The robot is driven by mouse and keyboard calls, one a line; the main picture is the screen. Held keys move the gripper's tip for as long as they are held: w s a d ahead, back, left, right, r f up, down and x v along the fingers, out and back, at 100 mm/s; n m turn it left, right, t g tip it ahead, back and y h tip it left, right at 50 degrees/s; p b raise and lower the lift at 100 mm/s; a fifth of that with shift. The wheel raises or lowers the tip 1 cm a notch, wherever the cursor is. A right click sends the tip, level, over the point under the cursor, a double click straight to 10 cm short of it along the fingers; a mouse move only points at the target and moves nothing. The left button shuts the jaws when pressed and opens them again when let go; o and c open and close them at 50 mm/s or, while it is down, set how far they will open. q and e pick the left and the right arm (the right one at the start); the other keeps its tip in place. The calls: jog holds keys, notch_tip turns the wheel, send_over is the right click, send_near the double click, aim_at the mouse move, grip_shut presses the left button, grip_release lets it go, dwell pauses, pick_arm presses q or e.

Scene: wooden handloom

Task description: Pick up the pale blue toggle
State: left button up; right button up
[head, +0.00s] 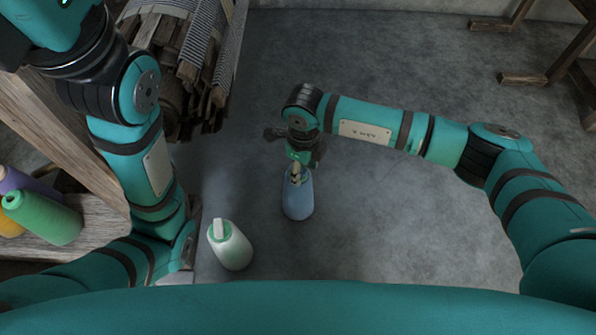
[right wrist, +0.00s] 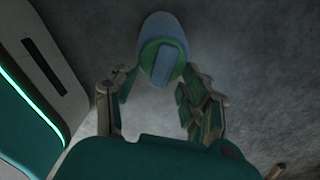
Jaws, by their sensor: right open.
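The pale blue toggle (head: 298,202) stands on the grey floor in the middle of the head view. It has a rounded pale blue body, a green collar and a flat tab on top. It also shows in the right wrist view (right wrist: 165,66), just ahead of the fingers. My right gripper (head: 297,171) is over its top in the head view, with fingers that partly hide it. In the right wrist view the gripper (right wrist: 156,82) is open, its fingers apart on either side of the near end of the toggle. My left gripper's fingers are out of frame; its arm runs up the left side.
A similar white toggle (head: 231,248) with a green collar stands to the lower left. A wooden loom frame with striped cloth (head: 192,50) is at the upper left. Thread spools (head: 45,217) lie on a shelf at left. Wooden legs (head: 522,78) stand upper right. Floor right of the blue toggle is clear.

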jog(key=shift+c, duration=0.4)
jog(key=c, duration=0.7)
jog(key=shift+c, duration=0.2)
jog(key=shift+d, duration=0.1)
